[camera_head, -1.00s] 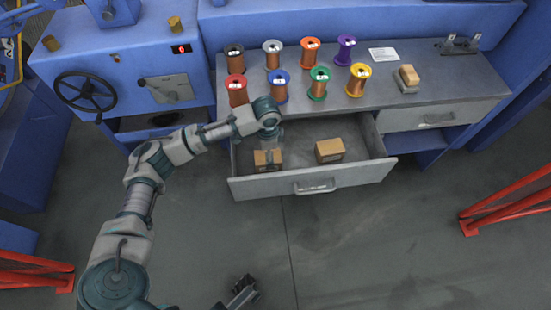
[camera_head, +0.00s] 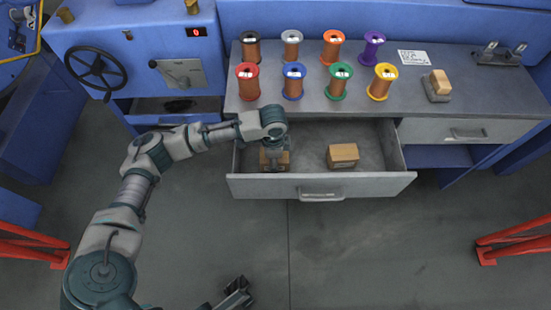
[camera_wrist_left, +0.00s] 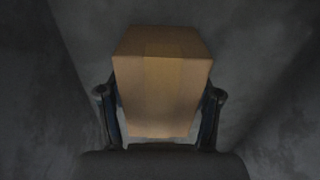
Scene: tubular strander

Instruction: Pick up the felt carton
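Two brown cartons lie in the open drawer, and I cannot tell from any print which one is the felt carton. My left gripper (camera_head: 274,158) points down over the left carton (camera_head: 266,164) and partly covers it. In the left wrist view this carton (camera_wrist_left: 162,85) fills the middle, with one gripper finger on each side, close against it. Whether the fingers press on it is not clear. The right carton (camera_head: 343,155) lies apart, to the right. The tip of my right gripper (camera_head: 236,292) shows at the bottom edge; its finger opening is unclear.
The grey drawer (camera_head: 320,188) is pulled out below the bench (camera_head: 330,110). Several wire spools stand on the bench, including a green one (camera_head: 339,82). A tan block on a grey base (camera_head: 437,86) sits at right. Red rails (camera_head: 510,240) stand at both sides; the floor between is clear.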

